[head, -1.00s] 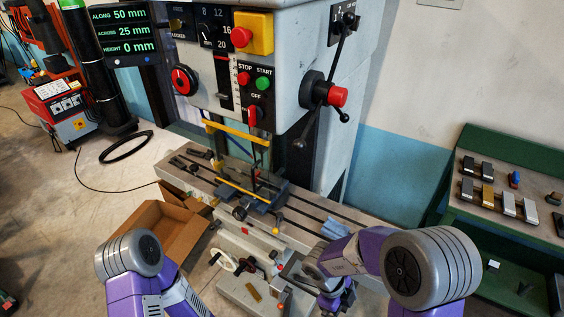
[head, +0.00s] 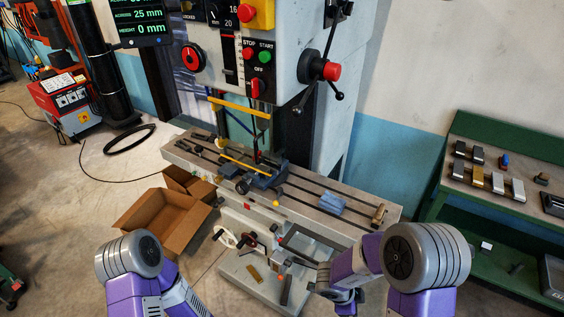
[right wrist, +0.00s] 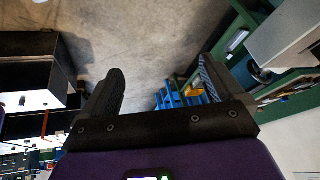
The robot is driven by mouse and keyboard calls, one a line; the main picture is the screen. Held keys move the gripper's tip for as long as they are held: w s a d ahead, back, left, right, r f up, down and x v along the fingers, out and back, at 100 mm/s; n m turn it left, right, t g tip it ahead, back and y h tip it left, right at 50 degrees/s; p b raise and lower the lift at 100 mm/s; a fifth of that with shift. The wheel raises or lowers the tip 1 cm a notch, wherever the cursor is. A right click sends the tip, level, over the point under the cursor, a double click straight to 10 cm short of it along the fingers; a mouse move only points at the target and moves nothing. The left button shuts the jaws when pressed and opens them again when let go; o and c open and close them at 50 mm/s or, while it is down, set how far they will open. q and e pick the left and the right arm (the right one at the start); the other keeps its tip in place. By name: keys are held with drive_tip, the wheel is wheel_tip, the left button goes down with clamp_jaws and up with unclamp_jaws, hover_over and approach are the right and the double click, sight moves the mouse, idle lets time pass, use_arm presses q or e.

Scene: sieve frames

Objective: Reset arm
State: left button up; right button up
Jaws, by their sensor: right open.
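My right arm (head: 362,260) comes in at the lower right of the head view, its purple forearm bent down in front of the machine. In the right wrist view my right gripper (right wrist: 160,66) is open, with two dark fingers wide apart and nothing between them. My left arm (head: 130,257) shows at the lower left of the head view as a grey joint and purple links. Its gripper is out of the picture.
A milling machine (head: 290,45) with a long slotted table (head: 305,191) stands ahead. A blue block (head: 331,203) lies on that table. An open cardboard box (head: 165,225) stands at its left. A green bench (head: 500,148) with several small parts is at the right.

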wheel_tip(320, 180, down, 9)
drive_tip(key=w+n+t+y+b, duration=0.1)
drive_tip(key=n+t+y+b, duration=0.15)
drive_tip(key=n, duration=0.25)
drive_tip(key=s+a+f+n+g+y+b, duration=0.3)
drive_tip(key=s+a+f+n+y+b, duration=0.2)
drive_tip(key=s+a+f+n, duration=0.6)
drive_tip(key=shift+f+n+y+b, duration=0.35)
drive_tip(key=shift+f+n+y, duration=0.3)
drive_tip(key=shift+y, duration=0.4)
drive_tip(key=shift+s, duration=0.1)
drive_tip(key=shift+c, duration=0.3)
